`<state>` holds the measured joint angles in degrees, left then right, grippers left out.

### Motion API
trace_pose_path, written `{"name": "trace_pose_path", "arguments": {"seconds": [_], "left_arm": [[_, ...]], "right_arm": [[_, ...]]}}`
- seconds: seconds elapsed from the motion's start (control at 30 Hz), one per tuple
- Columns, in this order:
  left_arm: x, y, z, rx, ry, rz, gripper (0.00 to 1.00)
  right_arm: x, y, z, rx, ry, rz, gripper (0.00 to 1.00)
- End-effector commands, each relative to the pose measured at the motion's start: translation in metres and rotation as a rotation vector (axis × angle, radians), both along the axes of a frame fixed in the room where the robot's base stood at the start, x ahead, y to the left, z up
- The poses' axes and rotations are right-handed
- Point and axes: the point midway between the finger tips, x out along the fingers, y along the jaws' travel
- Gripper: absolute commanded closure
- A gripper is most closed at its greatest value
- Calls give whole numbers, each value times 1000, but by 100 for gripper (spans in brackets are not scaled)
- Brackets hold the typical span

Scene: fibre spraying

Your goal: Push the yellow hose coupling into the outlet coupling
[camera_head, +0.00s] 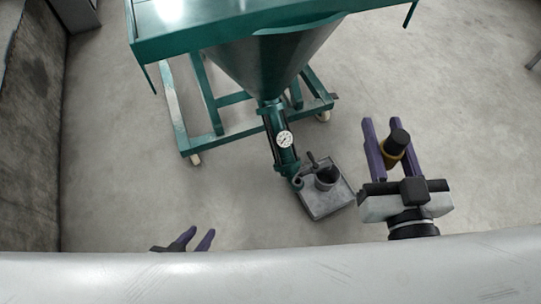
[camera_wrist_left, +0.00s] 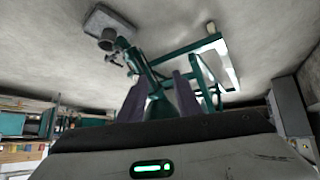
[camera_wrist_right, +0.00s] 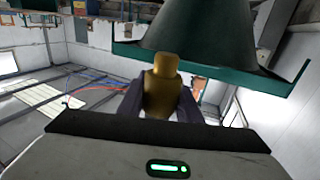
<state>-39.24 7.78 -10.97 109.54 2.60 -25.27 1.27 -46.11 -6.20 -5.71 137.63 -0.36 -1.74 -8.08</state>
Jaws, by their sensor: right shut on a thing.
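In the head view, my right gripper (camera_head: 385,147) is shut on the yellow hose coupling (camera_head: 391,155). A black end of it sticks up between the purple fingers. The yellow coupling also stands between the fingers in the right wrist view (camera_wrist_right: 162,88). The outlet coupling (camera_head: 297,183) seems to be the small grey ring at the lower end of the green pump tube (camera_head: 281,150). It is left of the held coupling, clearly apart from it. My left gripper (camera_head: 194,241) is open and empty at the lower left, away from the outlet.
A grey tray (camera_head: 323,207) with a dark cup (camera_head: 325,178) lies under the outlet. The green hopper (camera_head: 270,55) stands on a wheeled green frame (camera_head: 205,142). A round gauge (camera_head: 284,139) sits on the pump tube. The floor around is clear.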

Motion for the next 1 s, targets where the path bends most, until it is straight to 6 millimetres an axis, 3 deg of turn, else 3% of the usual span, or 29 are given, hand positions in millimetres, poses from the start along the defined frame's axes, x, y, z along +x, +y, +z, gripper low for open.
{"name": "trace_pose_path", "arguments": {"seconds": [0.57, 0.87, 1.0], "left_arm": [[3, -3, -8, -5, 4, -4, 69], [10, -9, -30, -15, 11, -15, 69], [15, -15, -48, -26, 19, -24, 69]], "right_arm": [[6, 9, -13, 0, -2, 28, 95], [11, 15, -46, -1, -2, 54, 95], [17, 22, -78, -3, -2, 82, 95]]}}
